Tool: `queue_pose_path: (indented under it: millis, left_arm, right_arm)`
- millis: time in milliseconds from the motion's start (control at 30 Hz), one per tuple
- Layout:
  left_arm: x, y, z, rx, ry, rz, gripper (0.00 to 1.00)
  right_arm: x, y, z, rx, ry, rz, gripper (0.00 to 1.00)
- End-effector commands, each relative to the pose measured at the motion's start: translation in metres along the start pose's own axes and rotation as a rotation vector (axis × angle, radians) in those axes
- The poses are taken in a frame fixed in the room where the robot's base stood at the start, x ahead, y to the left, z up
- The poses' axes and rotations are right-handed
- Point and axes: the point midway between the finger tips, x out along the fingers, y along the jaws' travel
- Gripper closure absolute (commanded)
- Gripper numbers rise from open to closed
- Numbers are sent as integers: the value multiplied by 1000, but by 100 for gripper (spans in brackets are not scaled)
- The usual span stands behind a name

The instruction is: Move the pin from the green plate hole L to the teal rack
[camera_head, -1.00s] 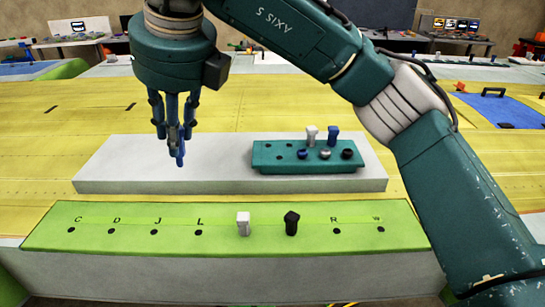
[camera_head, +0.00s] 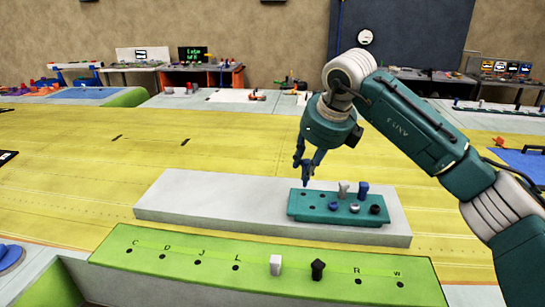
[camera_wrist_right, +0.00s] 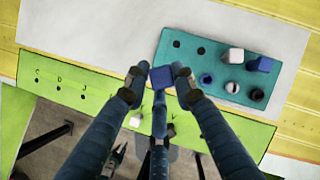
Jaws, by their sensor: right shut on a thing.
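The green plate (camera_head: 205,269) lies at the front, and its hole L (camera_head: 236,268) is empty. The teal rack (camera_head: 340,219) sits on a pale slab behind it, with pins in several holes and empty holes at its left end. My right gripper (camera_head: 304,172) is above the rack's left end, shut on a blue pin. The pin's square blue head (camera_wrist_right: 163,77) shows between the fingertips in the wrist view, beside the rack's left edge. Its lower end is hard to make out. My left gripper is not in view.
A white pin (camera_head: 276,265) and a black pin (camera_head: 318,270) stand in the green plate. In the rack, a white pin (camera_head: 344,190) and a blue pin (camera_head: 363,190) stand at the back. The slab (camera_head: 215,202) is bare left of the rack.

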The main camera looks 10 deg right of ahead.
Motion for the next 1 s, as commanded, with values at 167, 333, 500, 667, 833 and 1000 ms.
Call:
queue_pose_path:
  millis: [167,333,500,667,833,1000]
  left_arm:
    - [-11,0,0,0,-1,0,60]
    - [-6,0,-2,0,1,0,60]
    - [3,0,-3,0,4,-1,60]
    - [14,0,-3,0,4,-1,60]
    - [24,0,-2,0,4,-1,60]
    - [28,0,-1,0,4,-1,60]
  right_arm:
    - [6,-26,-6,-8,-7,-8,100]
    - [14,-29,-10,-9,-8,-10,100]
    - [26,-27,-16,-9,-8,-9,100]
    - [42,-25,-24,-9,-8,-8,100]
    - [57,-23,-31,-9,-9,-9,100]
    - [64,-22,-35,-9,-9,-9,100]
